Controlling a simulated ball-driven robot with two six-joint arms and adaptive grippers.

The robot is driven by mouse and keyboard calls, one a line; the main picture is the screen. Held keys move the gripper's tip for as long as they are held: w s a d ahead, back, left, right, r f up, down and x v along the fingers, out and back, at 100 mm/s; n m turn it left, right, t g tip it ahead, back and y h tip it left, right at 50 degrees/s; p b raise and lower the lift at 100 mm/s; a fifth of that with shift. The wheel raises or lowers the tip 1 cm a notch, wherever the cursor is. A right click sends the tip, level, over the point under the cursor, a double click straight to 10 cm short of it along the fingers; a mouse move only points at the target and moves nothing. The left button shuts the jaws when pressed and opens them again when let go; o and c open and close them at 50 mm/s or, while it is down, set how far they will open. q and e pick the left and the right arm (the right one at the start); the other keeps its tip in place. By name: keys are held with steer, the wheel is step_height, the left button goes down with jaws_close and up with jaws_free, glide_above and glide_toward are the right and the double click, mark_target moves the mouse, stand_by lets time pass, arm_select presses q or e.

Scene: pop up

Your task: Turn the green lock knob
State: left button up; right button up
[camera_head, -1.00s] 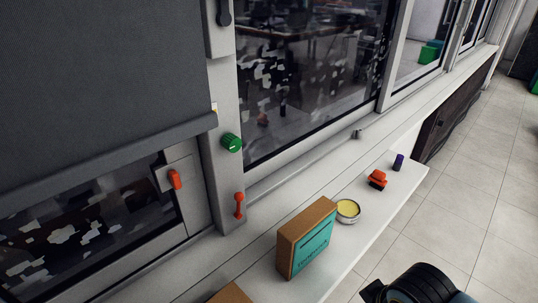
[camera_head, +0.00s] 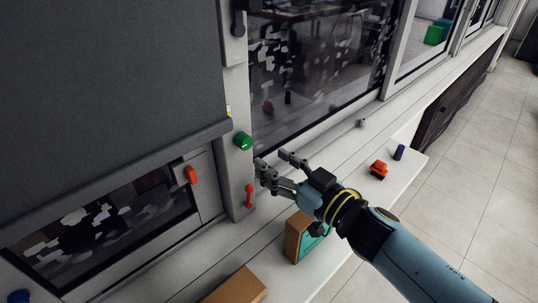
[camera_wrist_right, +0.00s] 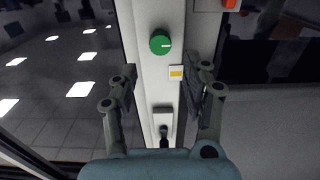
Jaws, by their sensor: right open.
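The green lock knob (camera_head: 243,141) is a round ridged knob on the pale vertical window post. It also shows in the right wrist view (camera_wrist_right: 160,42), with a pale mark line on its face, beyond the fingertips and roughly between them. My right gripper (camera_head: 272,165) is open and empty. In the head view it is to the lower right of the knob, apart from it. In the right wrist view my right gripper's fingers (camera_wrist_right: 163,85) stand wide apart on either side of the post. My left gripper is not in view.
A red handle (camera_head: 249,195) is on the post below the knob, and an orange handle (camera_head: 191,175) is to its left. A grey blind (camera_head: 110,90) hangs at left. A brown-teal box (camera_head: 298,236), an orange object (camera_head: 379,170) and a purple object (camera_head: 399,152) are on the white ledge.

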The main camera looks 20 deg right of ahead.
mark_target(248, 144)
steer(key=b+x, duration=0.2)
steer(key=x, duration=0.7)
steer(key=shift+s+f+b, duration=0.1)
steer(key=shift+f+b, duration=0.05)
steer(key=shift+b, duration=0.15)
steer(key=shift+s, duration=0.1)
steer(key=c, duration=0.6)
steer(key=m, duration=0.5)
steer(key=shift+c, duration=0.2)
steer(key=m, duration=1.3)
steer(key=o, duration=0.9)
steer(key=shift+c, duration=0.2)
